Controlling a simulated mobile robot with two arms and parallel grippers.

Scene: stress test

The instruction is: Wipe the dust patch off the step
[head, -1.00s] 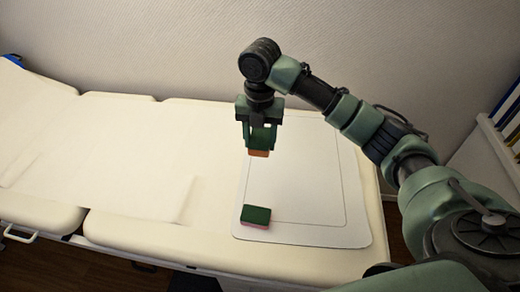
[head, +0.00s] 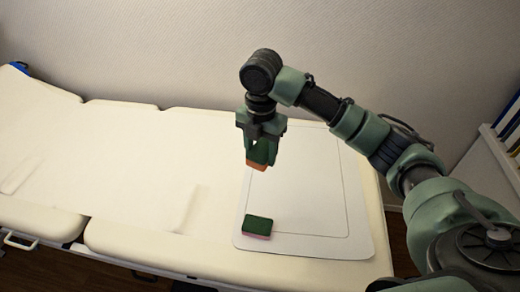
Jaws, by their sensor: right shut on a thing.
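My right gripper (head: 257,157) points down above the far left part of a pale mat or board (head: 310,175). It is shut on an orange block (head: 257,167), which looks like a sponge and is partly covered by the fingers. The block appears to be held above the mat. A second sponge (head: 257,227), green on top and pink below, lies on the mat's near left part, apart from the gripper. I cannot make out a dust patch, and no step is clearly recognisable. My left gripper is not in view.
The mat lies on the right end of a cream padded couch (head: 130,150), whose left side is bare. A plain wall (head: 150,50) rises behind it. A white shelf with binders (head: 505,135) stands at the right edge. The mat's right half is clear.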

